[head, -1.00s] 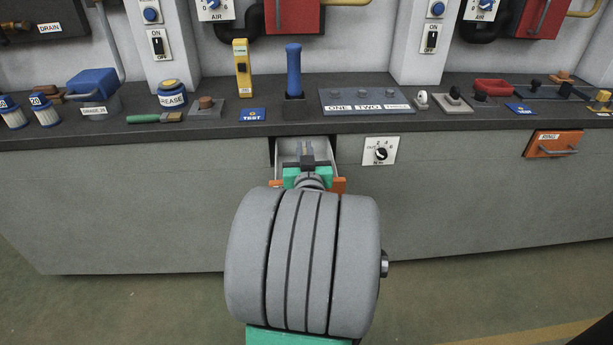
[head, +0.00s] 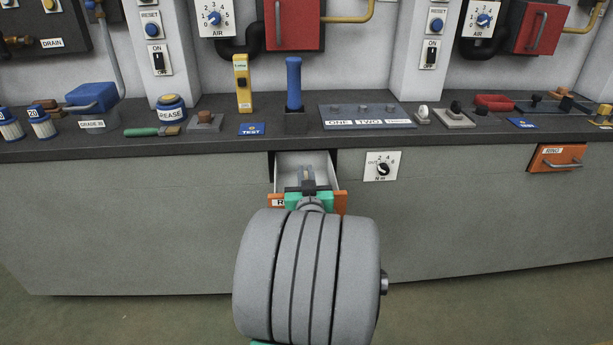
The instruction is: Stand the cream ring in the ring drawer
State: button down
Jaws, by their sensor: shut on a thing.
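The cream ring (head: 422,112) appears to be the small pale ring standing upright on a grey plate on the worktop, right of the ONE, TWO panel. The drawer with an orange front (head: 278,202) is open below the worktop; its label is mostly covered, with only an R showing. Its pale inside (head: 321,172) shows a small grey fitting. My gripper (head: 308,187) is at the middle of this drawer's front and appears shut on its handle. The handle and the fingertips' contact are hidden by my arm.
A second orange drawer (head: 556,158), labelled RING, is closed at the right. A dial plate (head: 382,166) sits just right of the open drawer. The floor in front is clear.

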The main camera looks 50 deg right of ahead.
jog(key=shift+a+f, duration=0.15)
jog(key=shift+f, duration=0.65)
jog(key=c, duration=1.8)
grip_release()
jog(key=shift+s+f, duration=0.1)
jog(key=shift+f, duration=0.1)
jog(key=o, duration=0.3)
jog(key=shift+r+p, duration=0.2)
jog(key=shift+p, duration=0.1)
jog(key=shift+r+p, duration=0.55)
jog(key=shift+p, duration=0.15)
jog(key=v, duration=0.5)
jog(key=b+v, duration=0.1)
jog(key=v, duration=0.4)
jog(key=shift+s+a+r+b, duration=0.15)
jog(key=shift+s+r+b, duration=0.05)
jog(key=shift+r+b, duration=0.1)
jog(key=shift+s+a, duration=0.35)
jog(key=shift+a, duration=0.1)
jog(key=shift+a+r, duration=0.1)
